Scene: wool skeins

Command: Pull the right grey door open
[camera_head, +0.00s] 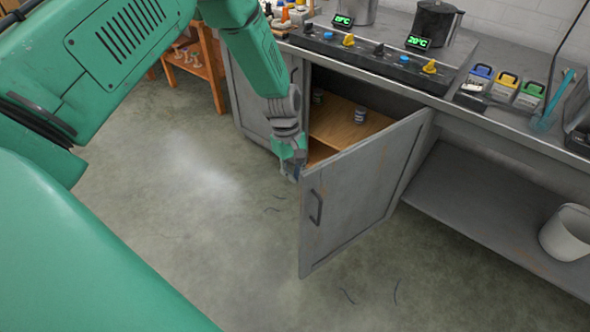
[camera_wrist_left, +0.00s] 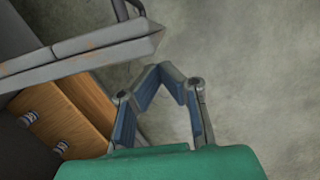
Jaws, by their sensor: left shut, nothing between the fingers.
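The right grey door (camera_head: 362,190) of the cabinet stands open, swung well out from the counter, with its dark handle (camera_head: 316,206) on the face turned toward the room. The door's edge also shows in the left wrist view (camera_wrist_left: 85,50). My left gripper (camera_head: 291,174) is beside the free upper corner of the door, close to its inner side. In the left wrist view the fingers (camera_wrist_left: 161,72) meet at their tips with nothing between them. Whether a finger touches the door I cannot tell. My right gripper is in neither view.
Inside the cabinet, small jars (camera_head: 333,115) stand on a wooden shelf (camera_head: 350,133). The left door (camera_head: 262,105) looks closed. A white bucket (camera_head: 568,232) sits on the lower shelf at right. The floor (camera_head: 210,225) before the cabinet is mostly clear.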

